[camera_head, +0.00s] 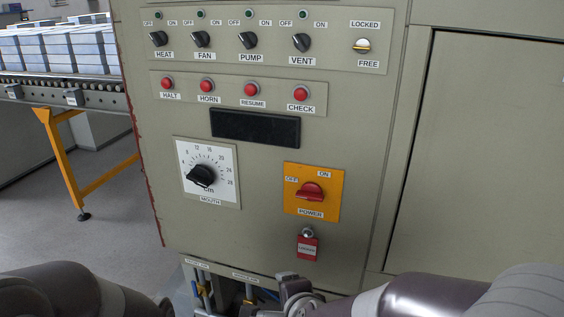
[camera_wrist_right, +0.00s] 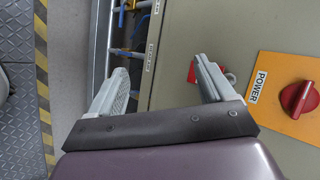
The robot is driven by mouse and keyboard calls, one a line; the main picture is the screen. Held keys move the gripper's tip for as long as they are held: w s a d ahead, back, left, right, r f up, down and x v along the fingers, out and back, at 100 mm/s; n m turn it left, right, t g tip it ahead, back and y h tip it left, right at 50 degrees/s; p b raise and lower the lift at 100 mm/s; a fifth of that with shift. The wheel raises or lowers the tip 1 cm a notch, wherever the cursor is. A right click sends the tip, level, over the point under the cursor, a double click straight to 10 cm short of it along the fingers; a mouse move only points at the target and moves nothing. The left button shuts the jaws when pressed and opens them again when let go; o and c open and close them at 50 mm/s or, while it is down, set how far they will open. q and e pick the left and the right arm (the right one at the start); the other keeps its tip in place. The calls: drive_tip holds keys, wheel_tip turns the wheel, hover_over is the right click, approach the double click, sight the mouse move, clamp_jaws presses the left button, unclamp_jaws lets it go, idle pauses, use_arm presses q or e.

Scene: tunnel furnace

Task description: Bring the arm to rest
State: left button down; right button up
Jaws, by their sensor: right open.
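My right gripper (camera_head: 292,290) is at the bottom middle of the head view, low in front of the grey control panel (camera_head: 265,240). In the right wrist view the gripper (camera_wrist_right: 161,72) is open, with nothing between its two grey fingers. A red padlock (camera_head: 307,247) hangs below the yellow power plate (camera_head: 328,207), above the gripper in the head view. In the right wrist view the padlock (camera_wrist_right: 192,73) shows partly behind the right finger. My left arm (camera_head: 75,293) shows at the lower left; its gripper is out of view.
The panel carries black switches, red buttons, a dark display (camera_head: 255,128), the mouth dial (camera_head: 202,174) and the red power knob (camera_head: 310,191). Pipes and valves (camera_head: 205,285) sit in an opening below. A conveyor (camera_head: 60,90) with stacked blocks stands at left. Floor is open at left.

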drive_tip(key=s+d+f+n+g+h, duration=0.1)
drive_tip(key=s+d+f+n+g, duration=0.3)
drive_tip(key=d+n, duration=0.35)
drive_tip(key=s+d+f+n+g+h, duration=0.1)
drive_tip(key=s+d+f+n+g, duration=0.15)
drive_tip(key=s+d+n, duration=0.45)
wheel_tip(320, 180, up, 26)
drive_tip(key=d+n+g+p, duration=0.1)
drive_tip(key=d+p, duration=0.1)
drive_tip(key=p, duration=2.4)
drive_tip(key=shift+s+d+h, duration=0.35)
drive_tip(key=shift+s+h, duration=0.05)
drive_tip(key=shift+g, duration=0.25)
